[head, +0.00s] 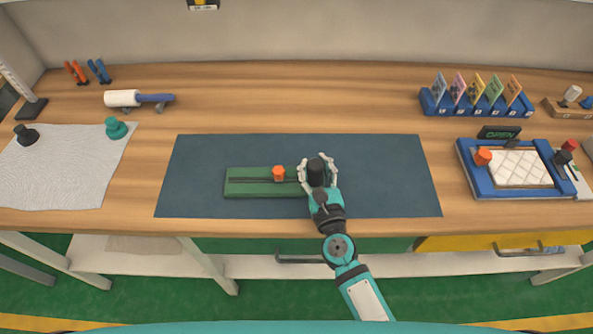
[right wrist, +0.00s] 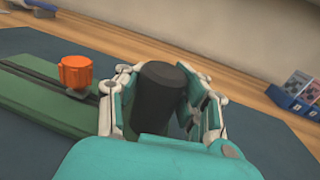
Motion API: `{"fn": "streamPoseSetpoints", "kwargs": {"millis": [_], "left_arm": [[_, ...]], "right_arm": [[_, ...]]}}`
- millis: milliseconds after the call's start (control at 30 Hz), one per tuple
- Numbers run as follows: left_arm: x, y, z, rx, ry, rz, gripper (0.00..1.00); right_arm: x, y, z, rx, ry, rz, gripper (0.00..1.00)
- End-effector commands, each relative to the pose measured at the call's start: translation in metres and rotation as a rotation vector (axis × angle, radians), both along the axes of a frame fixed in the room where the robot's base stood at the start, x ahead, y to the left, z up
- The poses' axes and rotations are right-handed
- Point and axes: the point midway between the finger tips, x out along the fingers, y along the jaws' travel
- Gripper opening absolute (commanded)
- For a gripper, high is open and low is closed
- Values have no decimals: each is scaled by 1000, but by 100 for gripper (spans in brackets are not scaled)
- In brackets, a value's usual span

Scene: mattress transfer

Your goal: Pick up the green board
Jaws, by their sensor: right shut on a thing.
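The green board (head: 245,187) lies flat on a dark blue-grey mat (head: 390,180) in the middle of the workbench. An orange knob (head: 278,173) stands on the board near its middle, with a dark groove running along the board. My right gripper (head: 317,172) is at the board's right end, shut on a black cylindrical knob (right wrist: 160,98). The board (right wrist: 40,113) and the orange knob (right wrist: 76,73) also show in the right wrist view, left of my fingers. The gripper hides the board's right end and the black knob's base. My left gripper is not in view.
A blue frame tray (head: 465,170) with a white quilted pad stands at the right, below an "OPEN" sign (head: 499,132). A blue card rack (head: 475,104) is behind it. A white sheet (head: 60,170) with two knobs and a roller (head: 124,98) are at the left. The mat around the board is clear.

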Motion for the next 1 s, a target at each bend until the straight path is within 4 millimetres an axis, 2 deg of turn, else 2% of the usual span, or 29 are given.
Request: {"fn": "streamPoseSetpoints", "kwargs": {"millis": [267,400,433,500,800,1000], "left_arm": [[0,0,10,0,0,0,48],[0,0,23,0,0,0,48],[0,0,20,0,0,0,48],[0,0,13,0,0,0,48],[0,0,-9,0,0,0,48],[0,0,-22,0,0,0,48]], "right_arm": [[0,0,19,7,-1,-2,0],[0,0,42,8,-1,-4,0],[-4,1,39,6,1,-2,0],[-20,2,34,4,3,-1,0],[-97,8,39,3,3,1,0],[-137,11,45,2,1,1,0]]}}
